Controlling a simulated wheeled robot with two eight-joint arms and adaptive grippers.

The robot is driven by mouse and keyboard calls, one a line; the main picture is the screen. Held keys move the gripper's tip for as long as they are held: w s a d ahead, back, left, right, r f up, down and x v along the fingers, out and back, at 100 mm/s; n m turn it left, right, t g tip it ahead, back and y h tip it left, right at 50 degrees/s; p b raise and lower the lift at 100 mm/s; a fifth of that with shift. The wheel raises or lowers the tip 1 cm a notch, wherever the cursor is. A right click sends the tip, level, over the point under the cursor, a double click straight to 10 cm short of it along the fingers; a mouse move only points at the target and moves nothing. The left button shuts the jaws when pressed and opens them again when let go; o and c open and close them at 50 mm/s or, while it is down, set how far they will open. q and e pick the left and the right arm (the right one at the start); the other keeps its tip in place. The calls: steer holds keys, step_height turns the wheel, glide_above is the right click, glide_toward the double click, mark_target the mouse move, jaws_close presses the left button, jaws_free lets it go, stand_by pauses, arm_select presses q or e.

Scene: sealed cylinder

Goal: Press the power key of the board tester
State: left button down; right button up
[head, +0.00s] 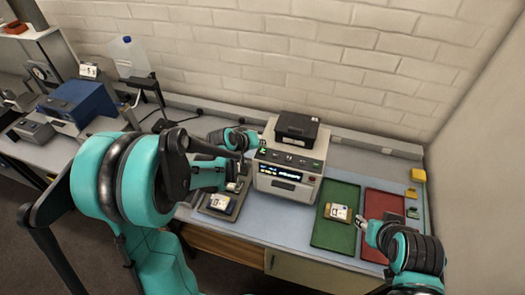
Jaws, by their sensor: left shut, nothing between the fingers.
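The board tester (285,183) is a pale box on the blue mat, with a dark sloped front panel holding a row of small keys and a lit display (281,173). A green mark shows at the panel's left end; I cannot read which key is the power key. My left gripper (257,147) is shut and empty at the upper left of the panel, close to that end. I cannot tell whether its tips touch the panel. My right gripper (361,222) is low by the right edge of the green tray; its fingers are too small to judge.
A board (338,212) lies on the green tray (337,190), left of my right gripper. A red tray (385,203) is beside it. Another board sits in a dark fixture (232,213) left of the tester. A black box (297,127) tops the tester. A brick wall stands behind.

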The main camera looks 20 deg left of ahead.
arm_select(q)
step_height(320, 180, up, 5)
steer(key=p, duration=0.3)
steer(key=shift+r, duration=0.2)
steer(key=m+g+y+b, duration=0.1)
steer(key=m+b, duration=0.2)
steer(key=b, duration=1.1)
glide_toward(261, 154)
steer(key=s+d+f, duration=0.3)
steer(key=s+f, duration=0.3)
steer(key=s+a+f+m+y+b, duration=0.1)
steer(key=s+f+m+y+b, duration=0.1)
steer(key=s+f+b, duration=0.9)
steer(key=shift+s+b, duration=0.35)
steer(key=shift+s, duration=0.4)
steer(key=shift+a, duration=0.1)
